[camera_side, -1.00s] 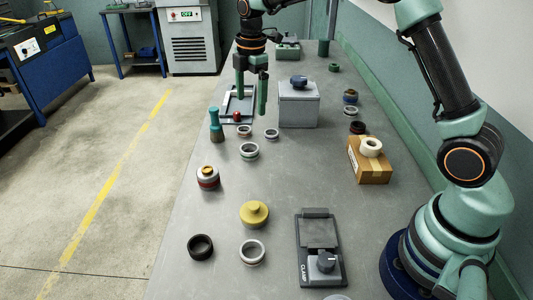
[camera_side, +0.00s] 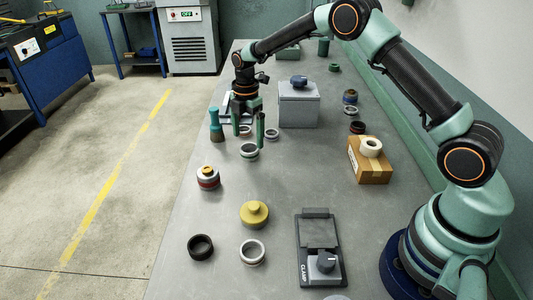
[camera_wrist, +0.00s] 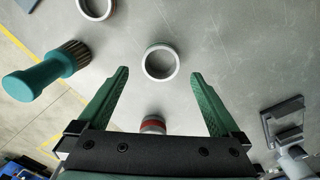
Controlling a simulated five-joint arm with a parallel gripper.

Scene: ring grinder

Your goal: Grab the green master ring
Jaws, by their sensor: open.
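My gripper (camera_side: 249,139) is open and empty, fingers pointing down, above the middle-left of the bench. In the wrist view its green fingertips (camera_wrist: 160,73) stand apart on either side of a silver ring (camera_wrist: 160,62). That ring (camera_side: 249,151) lies flat on the bench, with a darker outer band that looks faintly greenish; I cannot be sure of its colour. The fingers do not visibly touch it. A small plainly green round piece (camera_side: 334,67) sits far back on the bench; I cannot tell which is the master ring.
A teal-handled brush (camera_side: 216,128) stands left of my gripper. Rings (camera_side: 244,131) and (camera_side: 271,133) lie close behind. A grey box (camera_side: 299,106) stands to the right. A red-banded stack (camera_side: 208,180), a yellow knobbed piece (camera_side: 254,214) and a clamp fixture (camera_side: 319,234) are nearer the camera.

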